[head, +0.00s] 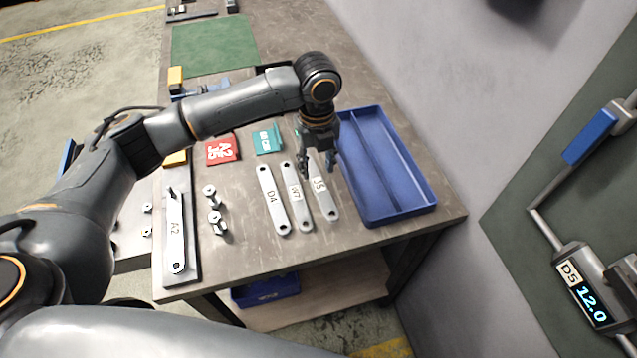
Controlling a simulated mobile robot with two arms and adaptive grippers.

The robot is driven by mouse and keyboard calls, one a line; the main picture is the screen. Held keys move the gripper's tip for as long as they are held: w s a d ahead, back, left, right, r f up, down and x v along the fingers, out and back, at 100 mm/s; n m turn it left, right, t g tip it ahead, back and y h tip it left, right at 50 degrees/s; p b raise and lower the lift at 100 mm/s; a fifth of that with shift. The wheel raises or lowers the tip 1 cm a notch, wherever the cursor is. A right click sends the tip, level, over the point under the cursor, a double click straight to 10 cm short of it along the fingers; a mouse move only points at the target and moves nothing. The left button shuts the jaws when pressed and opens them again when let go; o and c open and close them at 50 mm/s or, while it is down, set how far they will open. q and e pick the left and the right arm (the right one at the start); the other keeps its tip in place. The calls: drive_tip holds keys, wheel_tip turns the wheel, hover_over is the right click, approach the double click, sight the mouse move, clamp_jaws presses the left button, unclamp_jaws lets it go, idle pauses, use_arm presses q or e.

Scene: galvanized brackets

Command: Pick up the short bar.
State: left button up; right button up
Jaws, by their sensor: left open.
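Three pale metal bars lie side by side on the workbench: one marked D4 (272,202), a middle one whose label I cannot read surely (297,205), and one marked J5 (327,203). The J5 bar shows the least length, but its far end is hidden behind my left gripper, so I cannot tell for certain which is the short bar. My left gripper (317,170) is open, pointing down over the far part of the J5 bar, with its fingers on either side of it. Whether it touches the bar is unclear. My right gripper is out of view.
A blue divided tray (428,208) stands just right of the bars. A bar marked A2 (176,238) lies on a plate at left, beside bolts (215,220). Red (222,150) and teal (268,140) labelled pieces lie behind. Bare bench is in front.

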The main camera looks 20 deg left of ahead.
sight(319, 184)
use_arm(q)
drive_tip(key=shift+w+f, duration=0.1)
drive_tip(key=shift+f, duration=0.25)
drive_tip(key=shift+f+p, duration=0.35)
drive_tip(key=shift+f, duration=0.4)
wheel_tip(319, 184, down, 3)
drive_tip(key=shift+w+f+p, duration=0.1)
drive_tip(key=shift+f+p, duration=0.1)
drive_tip(key=shift+p, duration=0.15)
drive_tip(key=shift+d+f, duration=0.1)
drive_tip(key=shift+f, duration=0.1)
drive_tip(key=shift+c, duration=1)
clamp_jaws()
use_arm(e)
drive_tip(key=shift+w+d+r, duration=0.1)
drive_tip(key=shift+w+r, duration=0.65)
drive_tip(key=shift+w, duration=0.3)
